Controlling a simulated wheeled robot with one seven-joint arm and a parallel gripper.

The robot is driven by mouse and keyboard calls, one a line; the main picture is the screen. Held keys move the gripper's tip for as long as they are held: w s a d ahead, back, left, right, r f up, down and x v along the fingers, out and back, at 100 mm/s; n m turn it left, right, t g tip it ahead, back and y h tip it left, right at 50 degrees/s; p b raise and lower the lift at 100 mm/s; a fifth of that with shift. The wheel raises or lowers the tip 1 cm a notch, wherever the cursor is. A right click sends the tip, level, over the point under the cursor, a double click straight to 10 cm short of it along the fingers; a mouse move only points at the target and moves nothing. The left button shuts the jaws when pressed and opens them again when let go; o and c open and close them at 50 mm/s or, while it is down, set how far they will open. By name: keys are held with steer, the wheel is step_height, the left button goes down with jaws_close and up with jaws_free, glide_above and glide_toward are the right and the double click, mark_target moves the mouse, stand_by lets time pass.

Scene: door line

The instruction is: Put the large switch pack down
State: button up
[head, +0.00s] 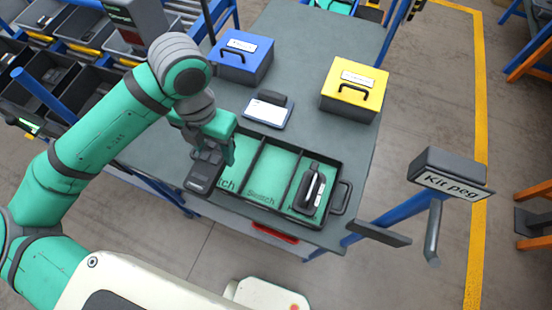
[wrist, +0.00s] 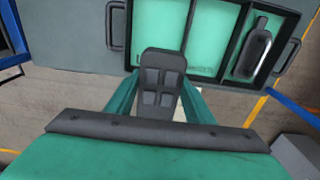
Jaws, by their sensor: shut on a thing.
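My gripper (head: 213,157) is shut on the dark grey large switch pack (head: 203,176). In the wrist view the pack (wrist: 161,78) sits between the two teal fingers. In the head view the pack appears at the left end of the black tray (head: 268,208), overlapping its left compartment. I cannot tell whether the pack touches anything below. The tray has three green-floored compartments. The middle one (head: 270,175) is empty and marked "Switch". The left one's label is partly hidden. The right one holds a black item (head: 314,190), also seen in the wrist view (wrist: 254,47).
A blue box (head: 243,62) and a yellow box (head: 350,95) stand at the back of the grey table (head: 300,40). A small dark stand with a white card (head: 266,110) is behind the tray. A "Kit peg" sign (head: 447,183) stands off the right edge.

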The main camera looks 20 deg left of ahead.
glide_toward(274, 168)
steer(key=s+a+r, duration=0.3)
steer(key=a, duration=0.1)
steer(key=d+f, duration=0.1)
steer(key=w+d+f, duration=0.1)
steer(key=f, duration=0.2)
steer(key=shift+w+d, duration=0.4)
steer(key=shift+w+d+f, duration=0.35)
steer(key=shift+d+f, duration=0.05)
steer(key=shift+f, duration=0.25)
steer(key=shift+w+d+f, duration=0.1)
steer(key=shift+d+f, duration=0.05)
steer(key=shift+f, duration=0.75)
steer(key=shift+w+d+f, duration=0.1)
steer(key=shift+f, duration=0.85)
steer(key=shift+f, duration=0.1)
steer(key=o, duration=1.4)
steer(key=shift+c, duration=0.2)
